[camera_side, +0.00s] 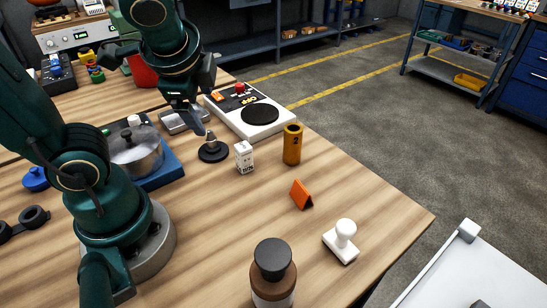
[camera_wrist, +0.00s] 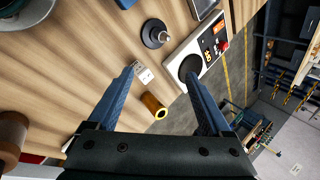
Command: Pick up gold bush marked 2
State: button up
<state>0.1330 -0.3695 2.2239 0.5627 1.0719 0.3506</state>
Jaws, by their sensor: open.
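The gold bush marked 2 (camera_side: 292,145) stands upright on the wooden table in the side view, right of a small white box. In the wrist view the gold bush (camera_wrist: 154,110) lies between the spread fingers, nearer the left one. My gripper (camera_side: 203,115) is open and empty above the table, up and left of the bush in the side view. In the wrist view the two fingers of my gripper (camera_wrist: 160,80) are wide apart and do not touch the bush.
A white stamp (camera_side: 342,243) and brown bottle (camera_side: 273,278) stand nearer the front. The table's right edge is close to the bush.

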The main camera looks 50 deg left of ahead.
jog(key=w+a+m+y, duration=0.2)
jog(key=w+m+y, duration=0.1)
jog(key=w+m, duration=0.3)
jog(key=m+t+y, duration=0.3)
jog(key=m+t, duration=0.1)
jog(key=m, duration=0.5)
send_over(294, 136)
jog(key=s+a, duration=0.1)
jog(key=s, duration=0.1)
notch_tip(294, 136, down, 5)
jog(key=f+m, duration=0.1)
jog(key=d+f, duration=0.1)
jog(key=d+f+m, duration=0.1)
jog(key=f, duration=0.1)
jog(key=shift+w+d+m+t+h, duration=0.25)
jog(key=shift+w+m+t+h, duration=0.05)
jog(key=shift+t, duration=0.1)
jog(key=shift+d+f, duration=0.15)
jog(key=shift+f, duration=0.15)
jog(key=shift+x, duration=2.4)
grip_shut()
